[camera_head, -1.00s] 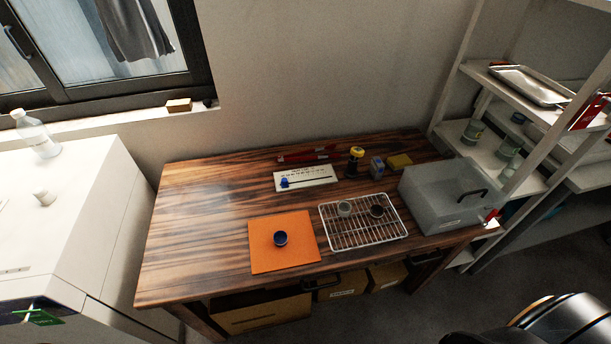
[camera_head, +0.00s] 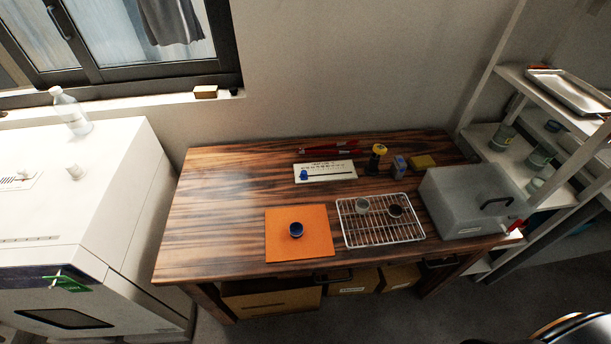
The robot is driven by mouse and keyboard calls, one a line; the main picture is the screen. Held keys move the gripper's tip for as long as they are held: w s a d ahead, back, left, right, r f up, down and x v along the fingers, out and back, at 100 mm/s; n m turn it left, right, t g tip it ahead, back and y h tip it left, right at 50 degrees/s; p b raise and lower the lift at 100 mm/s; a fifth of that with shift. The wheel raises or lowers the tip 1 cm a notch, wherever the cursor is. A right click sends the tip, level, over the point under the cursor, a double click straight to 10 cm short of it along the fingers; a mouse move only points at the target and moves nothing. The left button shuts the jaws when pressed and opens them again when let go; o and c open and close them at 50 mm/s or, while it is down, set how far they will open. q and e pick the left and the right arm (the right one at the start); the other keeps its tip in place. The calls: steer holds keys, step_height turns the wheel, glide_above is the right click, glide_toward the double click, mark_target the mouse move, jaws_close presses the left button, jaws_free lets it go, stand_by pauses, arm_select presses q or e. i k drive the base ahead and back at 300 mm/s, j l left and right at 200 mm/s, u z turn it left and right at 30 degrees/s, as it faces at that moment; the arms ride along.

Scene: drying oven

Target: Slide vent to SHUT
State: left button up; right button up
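A white drying oven (camera_head: 55,215) stands at the left. On its top, at the picture's left edge, is a small slider plate (camera_head: 20,179) with a pale knob and fine markings; its lettering is too small to read, so I cannot tell the vent's setting. A short white stub (camera_head: 76,172) stands on the oven top to the right of the plate. Neither of my grippers is in view.
A wooden table (camera_head: 215,215) holds a white strip with a blue knob (camera_head: 304,174), an orange mat (camera_head: 283,250), a wire rack (camera_head: 375,240) and a grey translucent bin (camera_head: 450,205). Shelves stand at right.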

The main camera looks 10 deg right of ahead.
mark_target(22, 174)
steer(key=u, duration=1.55)
steer(key=i+j+z, duration=0.1)
steer(key=j, duration=0.2)
steer(key=i+j+z, duration=0.25)
steer(key=j, duration=0.4)
steer(key=i+j+z, duration=0.1)
steer(key=j, duration=0.25)
steer(key=i+j+z, duration=0.15)
steer(key=j, duration=0.2)
steer(key=i, duration=0.05)
